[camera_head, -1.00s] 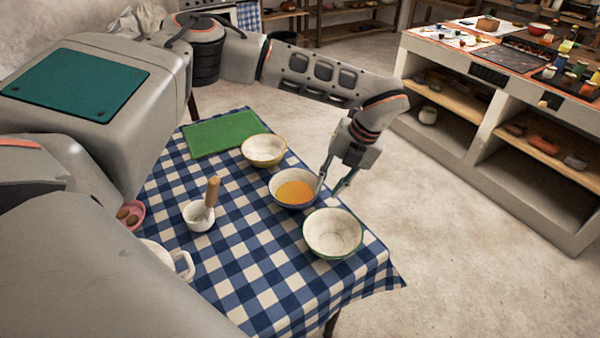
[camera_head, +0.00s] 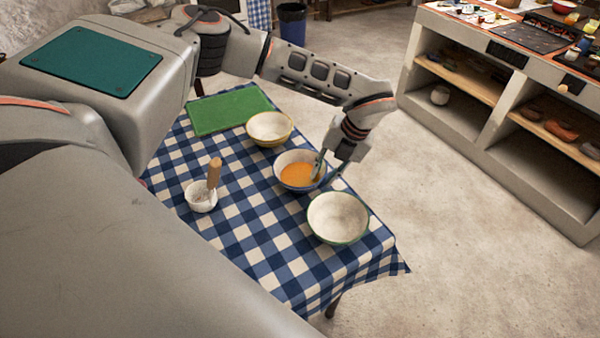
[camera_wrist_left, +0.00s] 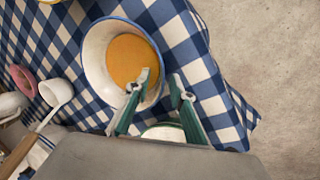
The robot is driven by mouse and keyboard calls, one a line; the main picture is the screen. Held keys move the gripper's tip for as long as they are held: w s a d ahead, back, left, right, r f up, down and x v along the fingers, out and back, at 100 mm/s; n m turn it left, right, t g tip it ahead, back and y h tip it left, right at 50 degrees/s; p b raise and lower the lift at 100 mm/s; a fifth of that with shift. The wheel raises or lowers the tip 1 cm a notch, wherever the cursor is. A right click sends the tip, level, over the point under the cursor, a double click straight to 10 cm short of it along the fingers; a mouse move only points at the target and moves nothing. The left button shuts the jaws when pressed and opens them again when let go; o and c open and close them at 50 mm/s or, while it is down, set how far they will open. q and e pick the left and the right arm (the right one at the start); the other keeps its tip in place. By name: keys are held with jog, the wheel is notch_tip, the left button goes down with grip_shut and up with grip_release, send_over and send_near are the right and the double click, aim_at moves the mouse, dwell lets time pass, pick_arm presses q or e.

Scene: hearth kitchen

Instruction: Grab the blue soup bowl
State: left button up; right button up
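The blue-rimmed white soup bowl (camera_head: 296,156) holds orange soup and stands upright on the checked tablecloth, between two other bowls. It also shows in the left wrist view (camera_wrist_left: 96,60). My left gripper (camera_head: 323,179) is at the bowl's right rim, pointing down. In the left wrist view its two fingers (camera_wrist_left: 159,88) are apart: one reaches over the inside of the bowl, the other is outside the rim. Nothing is between them except perhaps the rim; whether they touch it I cannot tell. My right gripper is not in view.
A green-rimmed bowl (camera_head: 338,218) stands close in front, near the table edge. A yellow-rimmed bowl (camera_head: 269,128) and a green board (camera_head: 228,110) are behind. Open floor lies right of the table.

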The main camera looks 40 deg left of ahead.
pick_arm(q)
grip_shut()
jog(key=shift+r, duration=0.15)
dwell(0.4)
